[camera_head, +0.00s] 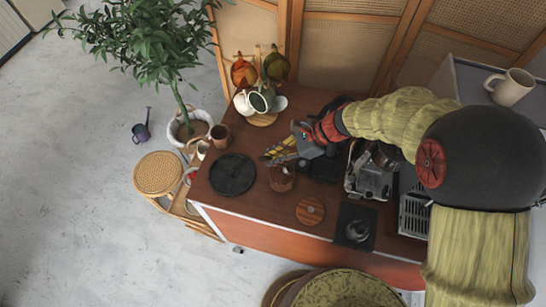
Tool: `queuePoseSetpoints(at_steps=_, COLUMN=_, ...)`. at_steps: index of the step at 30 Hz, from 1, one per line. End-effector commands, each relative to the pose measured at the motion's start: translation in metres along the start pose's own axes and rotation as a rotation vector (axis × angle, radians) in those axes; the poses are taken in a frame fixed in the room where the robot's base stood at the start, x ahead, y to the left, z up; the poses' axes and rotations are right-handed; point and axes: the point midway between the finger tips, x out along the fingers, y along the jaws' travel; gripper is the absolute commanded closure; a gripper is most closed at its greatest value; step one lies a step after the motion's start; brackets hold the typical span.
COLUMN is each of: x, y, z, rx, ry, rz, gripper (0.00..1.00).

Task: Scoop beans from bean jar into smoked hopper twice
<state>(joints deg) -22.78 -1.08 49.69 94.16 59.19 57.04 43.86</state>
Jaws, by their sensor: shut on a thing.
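My gripper (270,157), with yellow fingers, is just above and behind the bean jar in the picture. It is shut on the scoop, which is too small and covered to make out, so I cannot tell whether it carries beans. The bean jar (282,180) is a small brown-filled vessel standing open on the cart top. A round wooden lid (310,211) lies in front of it to the right. Dark equipment (323,168) shows below my wrist; I cannot tell whether the smoked hopper is part of it.
A black round disc (232,174) lies left of the jar. Mugs hang on a stand (262,118) at the back left. A metal coffee machine (370,180) stands right of the jar, and a dark mat (354,212) lies in front of it. A brown cup (220,136) stands at the left edge.

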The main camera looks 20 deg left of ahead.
Motion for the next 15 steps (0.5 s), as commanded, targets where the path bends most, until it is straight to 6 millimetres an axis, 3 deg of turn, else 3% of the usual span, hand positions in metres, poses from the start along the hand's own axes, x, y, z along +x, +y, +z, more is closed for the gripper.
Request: queuePoseSetpoints(at_steps=15, x=-0.021, y=-0.001, z=0.022, rx=0.0, ry=0.0, rz=0.0, gripper=1.0)
